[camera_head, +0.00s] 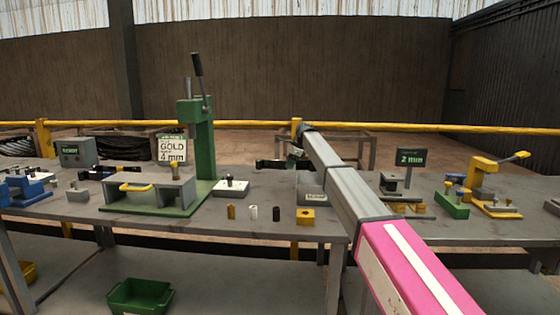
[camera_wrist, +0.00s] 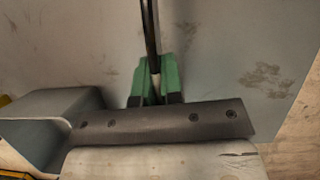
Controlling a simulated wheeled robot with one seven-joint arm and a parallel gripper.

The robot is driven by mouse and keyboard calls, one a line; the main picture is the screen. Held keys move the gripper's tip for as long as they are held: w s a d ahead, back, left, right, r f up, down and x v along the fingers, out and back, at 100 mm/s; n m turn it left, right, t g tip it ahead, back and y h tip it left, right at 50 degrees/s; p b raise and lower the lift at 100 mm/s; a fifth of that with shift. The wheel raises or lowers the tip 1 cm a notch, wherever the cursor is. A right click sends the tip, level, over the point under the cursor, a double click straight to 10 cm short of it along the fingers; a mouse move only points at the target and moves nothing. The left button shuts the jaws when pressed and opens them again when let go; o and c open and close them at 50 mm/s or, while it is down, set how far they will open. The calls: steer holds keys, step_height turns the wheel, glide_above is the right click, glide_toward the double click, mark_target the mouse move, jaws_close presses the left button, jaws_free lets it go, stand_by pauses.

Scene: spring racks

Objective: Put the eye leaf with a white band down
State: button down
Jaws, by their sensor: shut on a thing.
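My gripper (camera_wrist: 156,82) has green fingers in the wrist view, shut on a thin dark leaf (camera_wrist: 151,28). The leaf shows nearly edge-on and runs away from the fingers; a pale patch shows between them, but I cannot tell if it is the white band. In the head view, my gripper (camera_head: 297,152) is at the far end of my arm, above the back of the bench. The dark leaf (camera_head: 270,164) sticks out to its left. I cannot tell whether it touches the bench top. My arm hides part of the bench.
A grey labelled bin (camera_head: 311,187) stands just in front of my gripper. A green press (camera_head: 203,145) with a grey fixture is to the left. A "2 mm" sign (camera_head: 410,157) is to the right.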

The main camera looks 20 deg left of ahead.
mark_target(292, 180)
steer(key=shift+w+d+f, duration=0.3)
steer(key=shift+d+f, duration=0.1)
steer(key=shift+d, duration=0.2)
steer(key=shift+w+d+f, duration=0.25)
steer(key=shift+d+f, duration=0.1)
steer(key=shift+d, duration=0.2)
steer(key=shift+f, duration=2)
steer(key=c, duration=1.3)
jaws_free()
steer(key=shift+f, duration=0.1)
steer(key=shift+o, duration=0.2)
steer(key=v, duration=1.2)
